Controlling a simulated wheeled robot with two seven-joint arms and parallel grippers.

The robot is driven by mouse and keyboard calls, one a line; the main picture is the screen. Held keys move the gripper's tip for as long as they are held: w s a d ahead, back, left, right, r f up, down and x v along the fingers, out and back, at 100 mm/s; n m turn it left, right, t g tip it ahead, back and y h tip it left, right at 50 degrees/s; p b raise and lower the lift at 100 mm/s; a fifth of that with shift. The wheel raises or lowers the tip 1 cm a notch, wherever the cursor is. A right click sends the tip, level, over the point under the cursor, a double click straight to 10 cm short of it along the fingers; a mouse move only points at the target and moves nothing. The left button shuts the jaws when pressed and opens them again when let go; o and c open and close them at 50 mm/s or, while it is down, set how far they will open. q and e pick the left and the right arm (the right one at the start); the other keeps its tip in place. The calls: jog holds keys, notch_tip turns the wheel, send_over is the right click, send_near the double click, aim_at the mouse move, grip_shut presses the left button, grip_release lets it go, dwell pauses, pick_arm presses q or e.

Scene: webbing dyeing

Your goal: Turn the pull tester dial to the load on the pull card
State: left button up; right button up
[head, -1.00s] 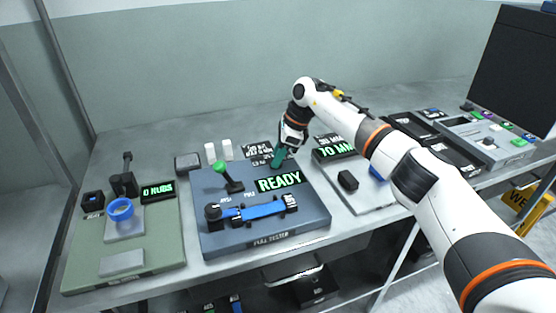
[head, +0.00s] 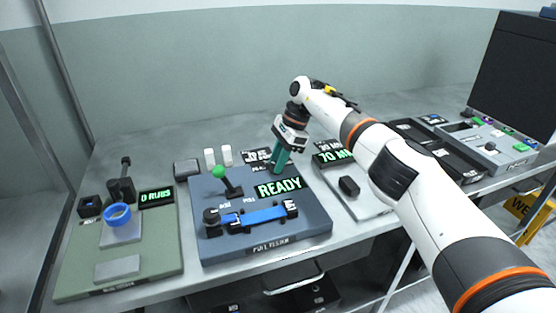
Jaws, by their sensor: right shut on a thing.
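The pull tester (head: 302,222) is a blue-grey box in the middle of the bench, its screen (head: 279,187) reading READY. A blue webbing strap (head: 256,215) lies clamped across its front, and a green-knobbed lever (head: 218,173) stands at its left. My right gripper (head: 276,167) points down at the tester's back edge, its teal fingers shut on the dial, which they hide; its setting cannot be read. Dark cards with white print (head: 254,156) lie behind the tester, partly covered by the gripper; I cannot read a load. My left gripper is not in view.
A green rub tester (head: 155,255) with a blue ring (head: 117,214) stands at the left. A grey device with a 70 MM screen (head: 333,156) stands close on the right, partly behind my right arm. Two white pieces (head: 227,154) stand behind the tester.

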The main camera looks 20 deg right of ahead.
jog(key=o, duration=1)
jog(key=p+v, duration=0.2)
jog(key=v, duration=1)
jog(key=shift+r, duration=0.1)
